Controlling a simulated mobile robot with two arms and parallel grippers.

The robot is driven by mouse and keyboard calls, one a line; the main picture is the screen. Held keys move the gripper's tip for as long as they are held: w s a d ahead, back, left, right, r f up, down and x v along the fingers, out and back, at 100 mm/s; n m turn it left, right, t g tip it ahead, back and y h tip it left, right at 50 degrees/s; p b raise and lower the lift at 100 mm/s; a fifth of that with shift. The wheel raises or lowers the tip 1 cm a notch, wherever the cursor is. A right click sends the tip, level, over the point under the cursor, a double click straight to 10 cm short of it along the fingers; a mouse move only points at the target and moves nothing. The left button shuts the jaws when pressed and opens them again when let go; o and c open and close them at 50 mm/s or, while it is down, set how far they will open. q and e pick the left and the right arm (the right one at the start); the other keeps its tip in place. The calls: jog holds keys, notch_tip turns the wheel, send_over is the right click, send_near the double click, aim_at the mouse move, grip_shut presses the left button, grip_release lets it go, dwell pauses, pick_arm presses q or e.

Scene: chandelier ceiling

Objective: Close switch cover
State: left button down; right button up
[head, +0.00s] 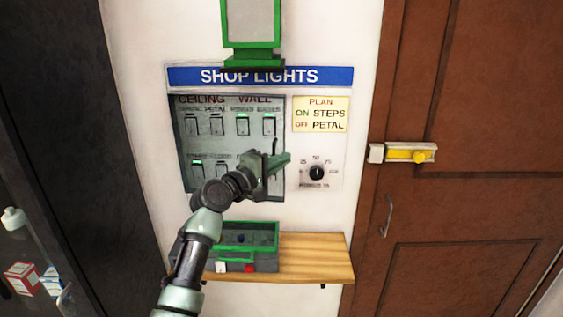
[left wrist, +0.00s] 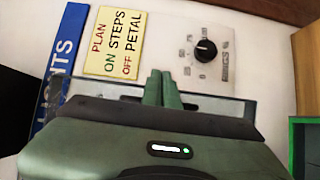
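The switch panel (head: 230,140) is on the white wall under the blue "SHOP LIGHTS" sign (head: 260,76). It has several switches in two rows, some with green lights. A grey, see-through-looking sheet seems to lie over it; I cannot tell whether this is the cover or how far it is shut. My left gripper (head: 279,161) is in front of the panel's lower right part. In the left wrist view its fingers (left wrist: 161,88) are together, with nothing visible between them, near a clear-looking edge (left wrist: 215,106). Contact is unclear. My right gripper is not in view.
A dial (head: 317,172) and a "PLAN" label (head: 321,114) are right of the panel. A green-framed grey piece (head: 252,60) is above. A wooden shelf (head: 315,258) below bears a green-rimmed box (head: 262,264). A brown door (head: 465,215) with a yellow latch (head: 425,156) is at right.

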pick_arm(q)
jog(key=shift+w+d+n+t+y, duration=0.1)
jog(key=shift+w+n+t+y, duration=0.25)
jog(key=shift+w, duration=0.45)
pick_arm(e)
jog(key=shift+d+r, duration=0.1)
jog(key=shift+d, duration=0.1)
pick_arm(q)
jog(key=shift+r, duration=0.1)
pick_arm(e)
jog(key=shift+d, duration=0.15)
pick_arm(q)
jog(key=shift+s, duration=0.1)
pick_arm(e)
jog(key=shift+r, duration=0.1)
